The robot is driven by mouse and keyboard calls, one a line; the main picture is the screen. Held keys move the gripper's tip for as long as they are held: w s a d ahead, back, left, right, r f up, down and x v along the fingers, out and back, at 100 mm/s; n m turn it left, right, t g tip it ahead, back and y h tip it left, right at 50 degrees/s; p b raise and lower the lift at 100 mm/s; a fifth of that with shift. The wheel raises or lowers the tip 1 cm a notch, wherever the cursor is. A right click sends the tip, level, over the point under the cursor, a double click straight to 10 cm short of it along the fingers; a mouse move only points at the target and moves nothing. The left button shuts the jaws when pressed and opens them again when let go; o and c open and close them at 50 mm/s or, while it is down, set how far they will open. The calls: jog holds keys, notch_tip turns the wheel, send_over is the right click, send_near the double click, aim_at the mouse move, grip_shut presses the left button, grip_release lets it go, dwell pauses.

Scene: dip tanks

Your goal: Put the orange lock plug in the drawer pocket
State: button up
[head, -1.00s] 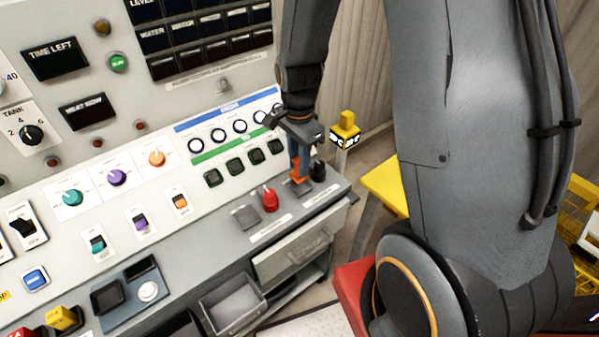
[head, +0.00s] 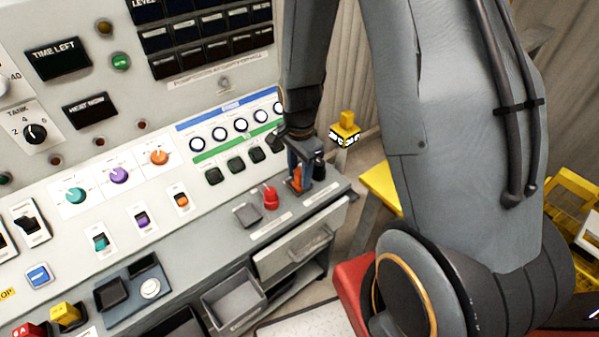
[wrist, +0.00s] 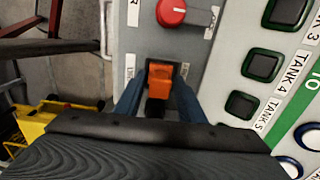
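The orange lock plug (wrist: 160,77) sits upright at the right end of the console's ledge, on a small dark plate. In the head view the plug (head: 297,181) shows partly below my fingers. My gripper (wrist: 158,88) is low over it, with one blue finger on each side of the plug. The fingers look open, and I see no clear contact. In the head view my gripper (head: 304,165) is just above the ledge. I cannot make out a pocket inside.
A grey open bin (head: 233,300) is below left of the drawer. A yellow stand (head: 382,188) is to the right. Floor shows beyond the ledge's end.

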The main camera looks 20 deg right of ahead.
aim_at(300, 171)
jog(key=shift+o, duration=0.3)
jog(key=shift+r, duration=0.1)
notch_tip(300, 171, up, 12)
jog(key=b, duration=0.2)
jog(key=s+r+n+t, duration=0.1)
jog(key=s+n, duration=0.8)
jog(key=n, duration=0.5)
jog(key=shift+s+r, duration=0.2)
jog(key=shift+r, duration=0.05)
jog(key=shift+o, duration=0.2)
jog(key=shift+w, duration=0.15)
dwell(0.5)
